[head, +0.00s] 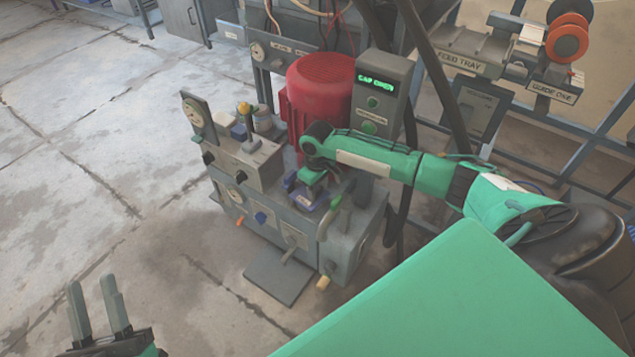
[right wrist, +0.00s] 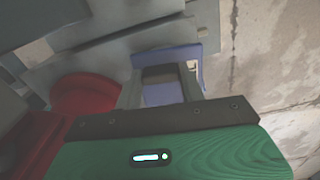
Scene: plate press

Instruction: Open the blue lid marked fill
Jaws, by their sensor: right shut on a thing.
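The blue lid (head: 304,201) is on top of the grey press unit (head: 262,170), in front of the red motor. It also shows in the right wrist view (right wrist: 185,55), with a dark grip (right wrist: 158,76) in front of it. My right gripper (head: 312,180) reaches down over the lid and partly hides it. In the right wrist view its two fingers (right wrist: 162,88) are shut on the dark grip. The fill mark cannot be read, and the lid's exact angle is hard to tell. My left gripper (head: 100,305) is open and empty, low at the left.
The red motor (head: 320,88) stands behind the lid. A grey control box (head: 380,95) beside it shows green text, apparently "CAP OPEN". Levers (head: 330,222) and gauges (head: 193,113) stick out from the unit. The concrete floor (head: 90,170) at the left is clear.

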